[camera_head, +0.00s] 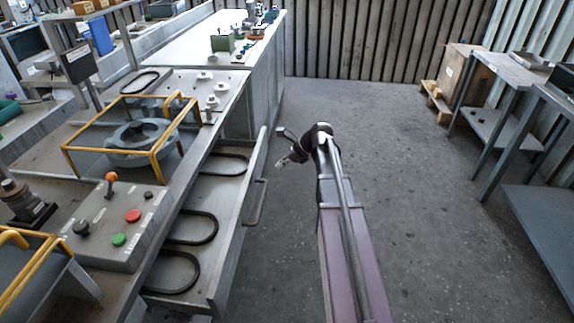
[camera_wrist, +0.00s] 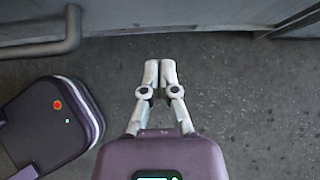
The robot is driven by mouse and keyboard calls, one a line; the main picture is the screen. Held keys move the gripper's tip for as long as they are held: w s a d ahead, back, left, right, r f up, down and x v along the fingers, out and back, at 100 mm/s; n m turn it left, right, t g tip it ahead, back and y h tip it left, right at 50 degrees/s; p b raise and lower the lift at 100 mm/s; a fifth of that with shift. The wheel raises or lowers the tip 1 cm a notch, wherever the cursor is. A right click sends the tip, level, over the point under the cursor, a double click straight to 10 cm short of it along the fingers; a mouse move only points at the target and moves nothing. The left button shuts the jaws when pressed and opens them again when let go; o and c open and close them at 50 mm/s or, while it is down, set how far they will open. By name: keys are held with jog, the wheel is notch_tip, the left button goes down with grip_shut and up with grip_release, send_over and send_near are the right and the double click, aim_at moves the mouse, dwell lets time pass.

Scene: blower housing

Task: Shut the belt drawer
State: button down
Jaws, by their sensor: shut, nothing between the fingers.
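The belt drawer (camera_head: 240,215) is pulled open from the bench, with several black belts (camera_head: 225,164) lying in it. Its handle (camera_head: 256,203) is a bar on the outer front panel, facing the aisle. In the wrist view the handle (camera_wrist: 45,47) shows at the upper left, in front of the drawer front. My gripper (camera_head: 281,163) is in the aisle, just right of the far part of the drawer, apart from the handle. In the wrist view my gripper (camera_wrist: 160,64) has its fingers together and empty, over the concrete floor. Nothing touches the drawer front.
The workbench on the left carries a control box (camera_head: 118,226) with buttons and a yellow guard frame (camera_head: 160,124). The aisle floor (camera_head: 400,170) is clear. Metal tables (camera_head: 500,70) and a wooden crate (camera_head: 460,68) stand on the right.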

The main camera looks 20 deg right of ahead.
aim_at(260, 169)
jog(key=shift+w+a+f, duration=0.2)
jog(key=shift+w+a, duration=0.2)
jog(key=shift+a, duration=0.35)
jog(key=shift+w+a+f, duration=0.2)
jog(key=shift+w+a, duration=0.25)
jog(key=shift+a, duration=0.25)
jog(key=shift+w+a+f, duration=0.2)
jog(key=shift+w+a, duration=0.2)
jog(key=shift+a, duration=0.35)
jog(key=shift+w, duration=0.15)
